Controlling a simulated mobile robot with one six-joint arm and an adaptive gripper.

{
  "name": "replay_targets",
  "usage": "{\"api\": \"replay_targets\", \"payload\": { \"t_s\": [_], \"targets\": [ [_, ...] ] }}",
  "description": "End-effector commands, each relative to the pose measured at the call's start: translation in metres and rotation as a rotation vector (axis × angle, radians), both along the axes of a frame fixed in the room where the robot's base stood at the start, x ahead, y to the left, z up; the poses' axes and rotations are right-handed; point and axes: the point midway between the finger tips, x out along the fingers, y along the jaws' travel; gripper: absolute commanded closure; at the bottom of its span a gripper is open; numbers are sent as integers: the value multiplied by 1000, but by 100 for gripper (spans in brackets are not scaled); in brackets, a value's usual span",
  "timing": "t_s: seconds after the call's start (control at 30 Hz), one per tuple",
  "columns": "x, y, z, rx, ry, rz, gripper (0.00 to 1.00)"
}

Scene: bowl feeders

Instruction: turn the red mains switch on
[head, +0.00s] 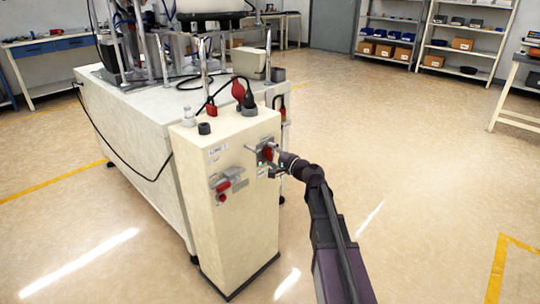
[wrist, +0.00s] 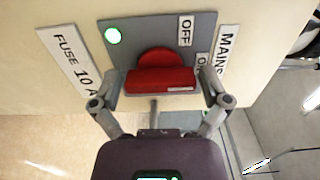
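The red mains switch (wrist: 160,78) is a round knob with a wide bar handle on a grey plate (wrist: 190,50). In the wrist view the bar lies across the picture, below the OFF label (wrist: 185,30). The ON label (wrist: 202,66) is partly hidden behind my right finger. My gripper (wrist: 161,82) has one finger at each end of the bar, and both appear to touch it.
A green lamp (wrist: 112,36) is lit on the plate. A FUSE 10 A label (wrist: 68,60) is beside it. Another red handle (head: 223,185) sticks out of the cabinet's front. Plugs and cables (head: 243,92) stand on top. Floor to the right is clear.

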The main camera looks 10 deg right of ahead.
Motion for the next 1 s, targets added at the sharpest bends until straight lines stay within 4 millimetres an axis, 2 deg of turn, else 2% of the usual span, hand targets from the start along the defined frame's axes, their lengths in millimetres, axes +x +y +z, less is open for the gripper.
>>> {"api": "replay_targets", "payload": {
  "t_s": [0.37,0.57,0.77,1.0],
  "targets": [
    [0,-2,0,-2,-1,-3,0],
    [-8,-7,0,-2,-1,-4,0],
    [-27,-20,0,-2,-1,-5,0],
    [-59,-42,0,-2,-1,-5,0]
  ]
}}
